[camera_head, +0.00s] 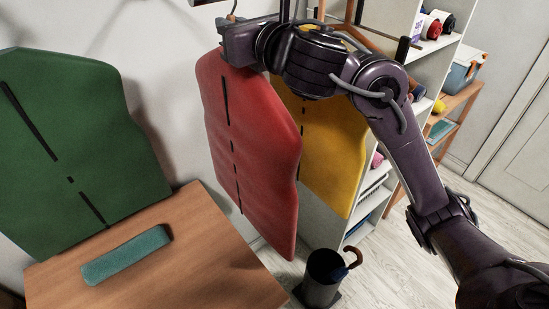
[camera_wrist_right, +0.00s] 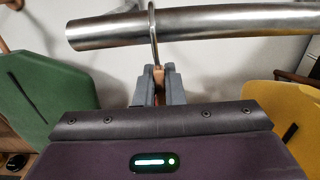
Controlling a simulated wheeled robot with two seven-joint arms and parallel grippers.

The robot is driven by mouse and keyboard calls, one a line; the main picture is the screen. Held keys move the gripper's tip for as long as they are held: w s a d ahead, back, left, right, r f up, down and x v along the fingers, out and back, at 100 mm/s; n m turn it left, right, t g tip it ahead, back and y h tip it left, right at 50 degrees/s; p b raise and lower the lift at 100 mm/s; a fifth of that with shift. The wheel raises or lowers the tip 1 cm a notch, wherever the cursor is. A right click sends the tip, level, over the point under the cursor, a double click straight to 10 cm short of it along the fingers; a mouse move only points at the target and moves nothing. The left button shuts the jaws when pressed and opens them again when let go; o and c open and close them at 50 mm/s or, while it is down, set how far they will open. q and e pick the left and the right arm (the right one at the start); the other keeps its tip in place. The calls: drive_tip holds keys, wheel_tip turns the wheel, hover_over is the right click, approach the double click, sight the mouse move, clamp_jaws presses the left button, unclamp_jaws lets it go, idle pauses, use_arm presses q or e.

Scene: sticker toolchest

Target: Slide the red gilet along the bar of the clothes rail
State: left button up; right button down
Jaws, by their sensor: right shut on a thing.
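The red gilet (camera_head: 252,150) hangs in the middle of the head view, between a green gilet and a yellow one. My right gripper (camera_head: 238,38) is at its top, and my right arm comes in from the right. In the right wrist view the right gripper (camera_wrist_right: 159,88) is shut on the hanger (camera_wrist_right: 153,40) just below its metal hook. The red gilet does not show in the wrist view. My left gripper is in neither view.
The green gilet (camera_head: 75,145) is at left and the yellow gilet (camera_head: 335,150) close behind at right. A wooden table (camera_head: 190,240) bears a teal block (camera_head: 126,255). A dark bin (camera_head: 322,278) with an umbrella handle stands on the floor below. White shelves (camera_head: 430,70) are behind.

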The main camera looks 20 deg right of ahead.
drive_tip(key=shift+a+f+b, duration=0.1)
drive_tip(key=shift+b, duration=0.2)
idle(0.4)
drive_tip(key=c, duration=1.5)
unclamp_jaws()
drive_tip(key=shift+s, duration=0.1)
drive_tip(key=shift+o, duration=0.2)
drive_tip(key=shift+f, duration=0.1)
hover_over(261, 81)
drive_tip(key=shift+p, duration=0.4)
